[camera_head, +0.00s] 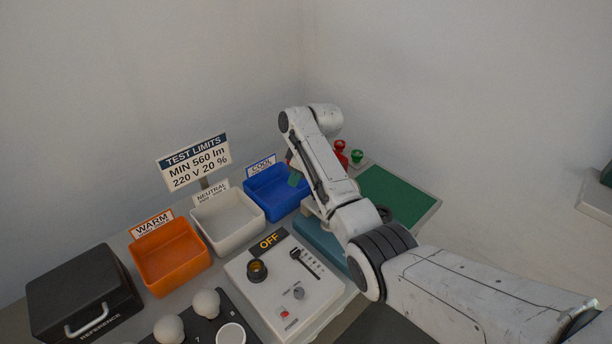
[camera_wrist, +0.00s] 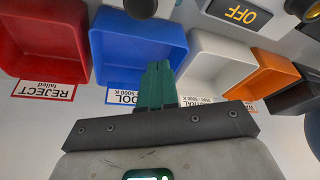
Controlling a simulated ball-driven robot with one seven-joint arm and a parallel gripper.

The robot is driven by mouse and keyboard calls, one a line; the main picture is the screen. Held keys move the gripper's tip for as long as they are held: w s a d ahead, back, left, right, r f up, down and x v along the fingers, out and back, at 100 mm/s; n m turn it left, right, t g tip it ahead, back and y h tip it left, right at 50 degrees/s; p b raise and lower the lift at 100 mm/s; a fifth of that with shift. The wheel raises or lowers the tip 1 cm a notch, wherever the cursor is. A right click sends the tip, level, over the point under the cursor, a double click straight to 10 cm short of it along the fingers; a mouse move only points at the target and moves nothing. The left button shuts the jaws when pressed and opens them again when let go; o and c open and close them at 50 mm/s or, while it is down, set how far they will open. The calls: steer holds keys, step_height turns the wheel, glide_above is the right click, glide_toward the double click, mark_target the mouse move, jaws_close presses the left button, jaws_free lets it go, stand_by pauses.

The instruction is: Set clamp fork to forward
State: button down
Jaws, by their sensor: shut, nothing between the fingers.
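My gripper (camera_head: 294,179) is mostly behind my arm in the head view, by the blue bin. In the wrist view its green fingers (camera_wrist: 156,72) are shut and empty, with the blue bin (camera_wrist: 135,35) behind them. No clamp fork can be made out clearly in either view. A teal base (camera_head: 318,241) stands to the right of the OFF tester, partly hidden by my arm. A dark round part (camera_head: 384,213) shows just past my arm; I cannot tell what it belongs to.
The tester (camera_head: 268,312) has an OFF display (camera_head: 269,242), a socket and a slider. An orange bin (camera_head: 171,257), a white bin (camera_head: 228,217) and a red REJECT bin (camera_wrist: 40,40) stand around. A black case (camera_head: 82,293), bulbs and a green mat (camera_head: 395,195) also lie on the table.

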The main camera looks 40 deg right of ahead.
steer(key=b+v, duration=0.1)
steer(key=v, duration=0.8)
steer(key=shift+s+r, duration=0.3)
steer(key=shift+d, duration=0.15)
